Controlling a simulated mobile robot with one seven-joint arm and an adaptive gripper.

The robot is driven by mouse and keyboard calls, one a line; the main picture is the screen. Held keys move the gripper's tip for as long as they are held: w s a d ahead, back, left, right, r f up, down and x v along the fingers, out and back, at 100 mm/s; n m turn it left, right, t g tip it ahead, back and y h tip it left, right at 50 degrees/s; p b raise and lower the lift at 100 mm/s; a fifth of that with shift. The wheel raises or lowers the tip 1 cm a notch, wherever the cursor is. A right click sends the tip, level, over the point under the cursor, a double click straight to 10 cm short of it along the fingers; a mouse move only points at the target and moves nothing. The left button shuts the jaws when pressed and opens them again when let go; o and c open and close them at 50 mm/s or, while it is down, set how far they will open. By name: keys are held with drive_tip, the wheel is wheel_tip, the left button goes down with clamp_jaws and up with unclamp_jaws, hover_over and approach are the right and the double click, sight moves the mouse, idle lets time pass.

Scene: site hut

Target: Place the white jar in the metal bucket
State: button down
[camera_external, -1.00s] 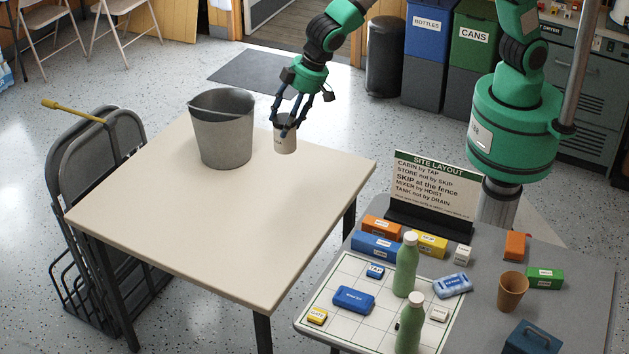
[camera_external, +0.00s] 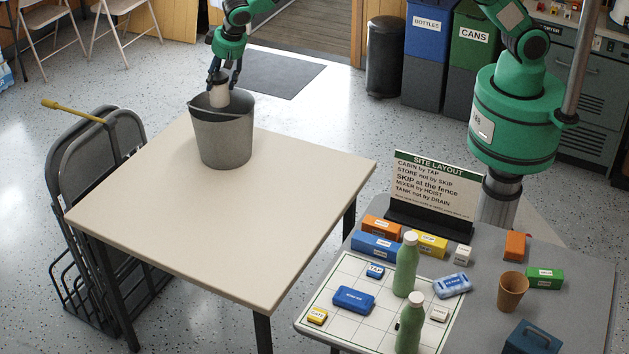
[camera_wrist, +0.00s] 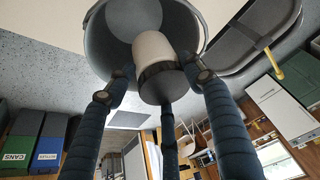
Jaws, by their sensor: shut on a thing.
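The white jar (camera_external: 219,97) is in my gripper (camera_external: 222,84), whose fingers are shut around it. The jar is at the mouth of the grey metal bucket (camera_external: 222,142), its lower end close to or just inside the rim. The bucket stands upright at the back of the beige table (camera_external: 190,225). In the wrist view the jar (camera_wrist: 153,47) shows pale with a dark end towards the camera, and the fingers (camera_wrist: 160,85) surround it. Behind it the bucket's opening (camera_wrist: 105,40) shows. How deep the jar reaches is hard to tell.
The rest of the beige table is bare. A grey table (camera_external: 480,320) at the lower right holds green bottles (camera_external: 406,265), coloured blocks, a brown cup (camera_external: 512,292) and a sign (camera_external: 435,185). Folded chairs (camera_external: 90,170) stand left of the beige table.

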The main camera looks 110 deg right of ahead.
sight(220, 104)
drive_tip(key=d, duration=0.3)
drive_tip(key=shift+w+d+m, duration=0.2)
drive_tip(key=shift+d+m, duration=0.05)
drive_tip(key=shift+m, duration=0.15)
wheel_tip(220, 104, down, 10)
drive_tip(key=shift+a+f, duration=0.1)
drive_tip(key=shift+a, duration=0.05)
drive_tip(key=shift+f, duration=0.45)
wheel_tip(220, 104, down, 6)
drive_tip(key=shift+f, duration=0.15)
drive_tip(key=shift+f+b, duration=0.3)
drive_tip(key=shift+f, duration=1.55)
drive_tip(key=shift+f, duration=0.1)
